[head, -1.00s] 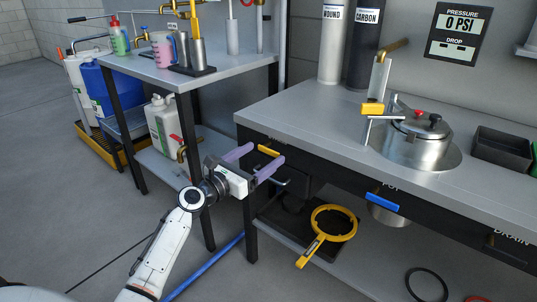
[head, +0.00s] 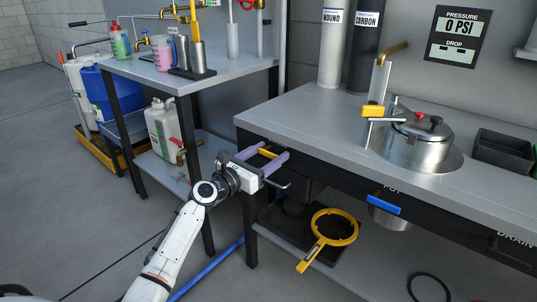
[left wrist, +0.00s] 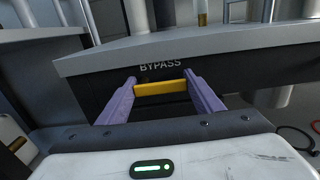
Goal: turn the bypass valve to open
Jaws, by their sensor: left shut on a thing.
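The yellow bypass valve handle (head: 267,153) is on the dark front panel of the counter, near its left end. In the left wrist view the handle (left wrist: 161,88) lies roughly level below the word BYPASS (left wrist: 160,65). My left gripper (head: 268,157) has its two purple fingers at the two ends of the handle and is shut on it. The fingers hide the handle's ends, and the valve body behind it cannot be made out. My right gripper is not in view.
A blue handle (head: 383,204) is farther right on the same panel. A yellow ring wrench (head: 334,228) lies on the lower shelf. A steel pot (head: 416,140) sits in the counter. A side table (head: 230,72) with bottles stands to the left.

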